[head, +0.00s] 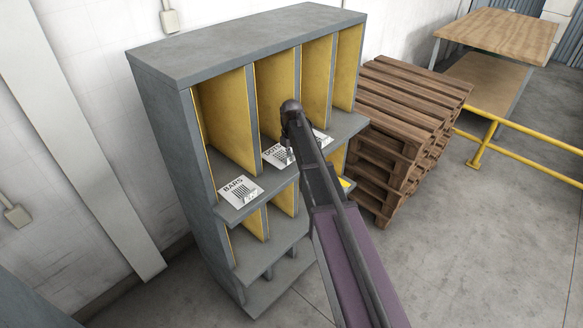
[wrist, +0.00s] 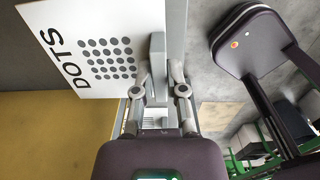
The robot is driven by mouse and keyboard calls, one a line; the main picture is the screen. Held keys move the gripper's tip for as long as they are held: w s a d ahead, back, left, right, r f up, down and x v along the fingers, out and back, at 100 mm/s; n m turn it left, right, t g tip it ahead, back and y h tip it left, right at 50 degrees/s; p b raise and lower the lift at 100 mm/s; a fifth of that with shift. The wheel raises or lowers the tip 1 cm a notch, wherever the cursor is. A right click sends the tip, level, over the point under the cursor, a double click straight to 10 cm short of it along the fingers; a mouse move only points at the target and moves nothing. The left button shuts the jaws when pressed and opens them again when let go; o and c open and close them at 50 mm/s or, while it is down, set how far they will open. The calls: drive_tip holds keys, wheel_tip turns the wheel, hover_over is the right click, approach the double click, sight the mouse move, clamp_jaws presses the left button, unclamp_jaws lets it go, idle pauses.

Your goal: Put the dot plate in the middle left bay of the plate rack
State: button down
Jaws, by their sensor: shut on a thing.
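The plate rack (head: 245,47) is a grey unit with yellow dividers and four upper bays side by side. The white dot plate (head: 273,155) is at the ledge in front of the middle left bay, partly covered by my arm. In the wrist view the dot plate (wrist: 88,50) shows its "DOTS" lettering and grid of dots. Whether the plate rests fully on the ledge I cannot tell.
A white "BARS" plate (head: 240,190) lies on the ledge before the left bay. Another white plate (head: 322,138) shows partly behind my arm. Wooden pallets (head: 415,90) stand right of the rack, then a yellow rail (head: 520,135).

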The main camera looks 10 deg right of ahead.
sight(291, 162)
drive_tip(key=shift+f, duration=0.1)
idle(0.3)
drive_tip(key=shift+f+b, duration=1.85)
drive_tip(key=shift+f, duration=0.15)
drive_tip(key=c, duration=0.7)
unclamp_jaws()
wheel_tip(291, 162, up, 12)
drive_tip(key=p, duration=1.2)
drive_tip(key=shift+r, duration=0.2)
